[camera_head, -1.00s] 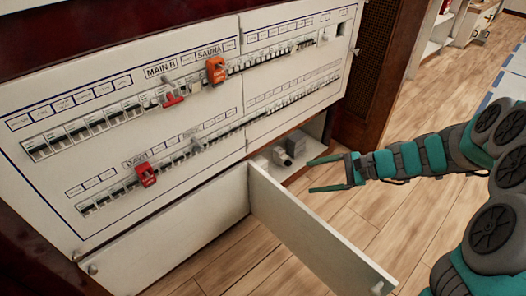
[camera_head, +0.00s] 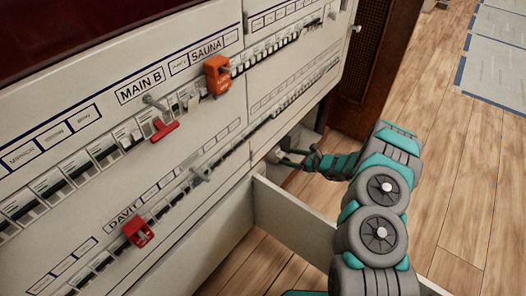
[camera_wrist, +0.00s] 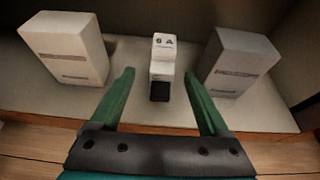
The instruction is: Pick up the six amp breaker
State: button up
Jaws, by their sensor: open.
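A small white breaker (camera_wrist: 162,68) stands upright on the pale compartment floor (camera_wrist: 135,108) in the wrist view. Its top carries a blurred digit and "A"; I cannot read the digit surely. Its lower front part is black. My gripper (camera_wrist: 160,74) is open, with one green finger on each side of the breaker. The fingers look apart from it, with gaps on both sides. In the head view my gripper (camera_head: 285,157) reaches into the low open compartment under the panel, and the breaker cannot be made out there.
A white box (camera_wrist: 62,50) stands left of the breaker and a grey box (camera_wrist: 240,62) right of it, both close to the fingers. In the head view the open door (camera_head: 295,225) stands below my arm. Red (camera_head: 138,232) and orange (camera_head: 217,75) clips sit on the panel.

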aim_at(278, 154)
jog(key=shift+w+a+f, duration=0.35)
jog(key=shift+w+f, duration=0.1)
jog(key=shift+f, duration=0.05)
jog(key=shift+b+x, duration=0.35)
jog(key=shift+x, duration=3.05)
jog(key=shift+r, duration=0.1)
grip_shut()
